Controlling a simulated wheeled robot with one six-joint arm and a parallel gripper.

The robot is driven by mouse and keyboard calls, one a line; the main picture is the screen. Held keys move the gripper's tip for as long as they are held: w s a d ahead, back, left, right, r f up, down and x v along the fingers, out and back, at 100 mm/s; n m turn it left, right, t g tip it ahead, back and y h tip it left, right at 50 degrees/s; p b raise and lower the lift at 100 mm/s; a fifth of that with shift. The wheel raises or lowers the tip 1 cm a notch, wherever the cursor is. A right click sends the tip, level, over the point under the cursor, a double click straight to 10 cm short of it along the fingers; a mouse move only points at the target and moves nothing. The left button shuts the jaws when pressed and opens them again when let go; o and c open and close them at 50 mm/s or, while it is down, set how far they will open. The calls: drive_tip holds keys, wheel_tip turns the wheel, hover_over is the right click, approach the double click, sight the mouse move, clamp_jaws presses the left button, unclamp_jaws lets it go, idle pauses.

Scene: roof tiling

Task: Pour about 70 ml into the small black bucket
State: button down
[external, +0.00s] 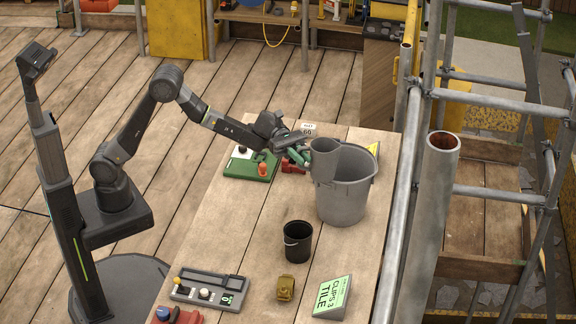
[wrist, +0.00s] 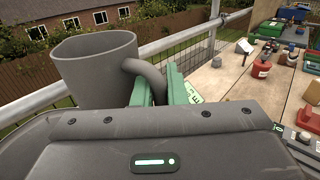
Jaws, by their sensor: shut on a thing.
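The small black bucket (external: 298,246) stands upright on the plank table, with its thin handle hanging at the front. My gripper (external: 303,156) is shut on the handle of a grey jug (external: 325,160), beyond and above the black bucket. In the wrist view the jug (wrist: 95,75) is roughly upright, its handle between my green fingers (wrist: 158,88). Its contents are hidden there. In the external view the jug overlaps the near left rim of a large grey bucket (external: 345,203); I cannot tell whether they touch. The large bucket's contents are not clear.
A panel with a small display and knobs (external: 211,290), a brass-coloured block (external: 285,288) and a green "TILE CLIPS" box (external: 332,296) lie near the black bucket. Scaffold poles (external: 405,210) run along the table's right edge.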

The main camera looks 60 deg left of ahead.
drive_tip(key=shift+s+m, duration=0.15)
drive_tip(key=shift+m, duration=0.15)
wheel_tip(320, 180, down, 8)
drive_tip(key=s+d+m+t+y+b, duration=0.1)
drive_tip(key=s+m+t+y+b, duration=0.2)
drive_tip(key=m, duration=0.5)
drive_tip(key=shift+d+r+m+y+b, duration=0.15)
drive_tip(key=shift+r+m+y+b, duration=0.1)
drive_tip(key=shift+m+y+b, duration=0.4)
drive_tip(key=shift+w+r+m+t+y+p, duration=0.2)
drive_tip(key=shift+r+m+t+y+p, duration=0.05)
drive_tip(key=shift+t+y+p, duration=0.25)
idle(0.5)
drive_tip(key=shift+s+d, duration=0.1)
drive_tip(key=shift+d, duration=0.1)
drive_tip(key=shift+s+d+f+b, duration=0.1)
drive_tip(key=shift+f+b, duration=0.3)
drive_tip(key=shift+b, duration=0.1)
